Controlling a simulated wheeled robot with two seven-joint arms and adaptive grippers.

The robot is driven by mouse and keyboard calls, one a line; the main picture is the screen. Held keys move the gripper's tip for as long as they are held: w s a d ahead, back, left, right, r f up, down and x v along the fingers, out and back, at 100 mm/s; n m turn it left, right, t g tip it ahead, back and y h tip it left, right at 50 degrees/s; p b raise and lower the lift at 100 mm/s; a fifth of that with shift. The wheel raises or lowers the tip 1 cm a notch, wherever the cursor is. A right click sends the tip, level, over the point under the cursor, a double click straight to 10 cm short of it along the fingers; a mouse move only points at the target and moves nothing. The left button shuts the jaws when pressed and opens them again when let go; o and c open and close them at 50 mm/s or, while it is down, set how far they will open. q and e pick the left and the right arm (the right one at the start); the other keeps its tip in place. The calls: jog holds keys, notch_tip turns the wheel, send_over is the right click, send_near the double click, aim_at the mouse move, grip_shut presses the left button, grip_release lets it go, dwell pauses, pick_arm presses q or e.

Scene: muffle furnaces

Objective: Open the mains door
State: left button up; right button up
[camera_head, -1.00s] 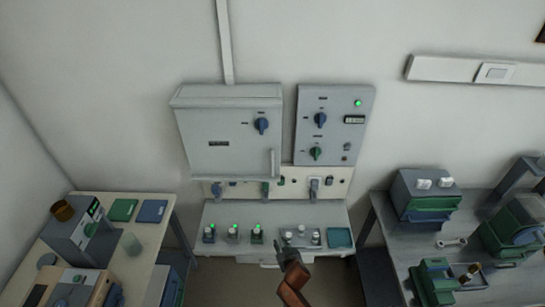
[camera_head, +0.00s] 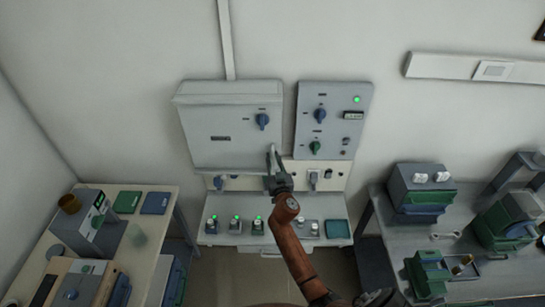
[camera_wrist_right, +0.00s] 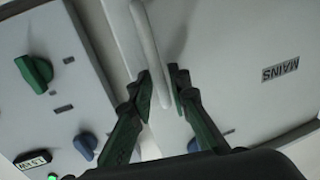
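The mains door (camera_head: 215,110) is the large light-grey panel front on the wall, labelled MAINS in the right wrist view (camera_wrist_right: 225,60). It looks closed. A blue knob (camera_head: 262,121) sits at its upper right. Its upright bar handle (camera_wrist_right: 147,38) is at the lower right, mostly hidden by my gripper in the head view. My right gripper (camera_head: 272,158) is at this handle. In the wrist view its fingers (camera_wrist_right: 162,88) stand on either side of the lower end of the handle, apart, with narrow gaps. My left gripper is not in view.
A control panel (camera_head: 333,95) with knobs and a green lamp is close right of the door. Below are a socket strip (camera_head: 342,170) and a shelf (camera_head: 280,238) with several small items. Cluttered tables stand left (camera_head: 150,268) and right (camera_head: 395,275).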

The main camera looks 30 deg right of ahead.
jog(key=shift+w+d, duration=0.2)
jog(key=shift+w, duration=0.35)
grip_shut()
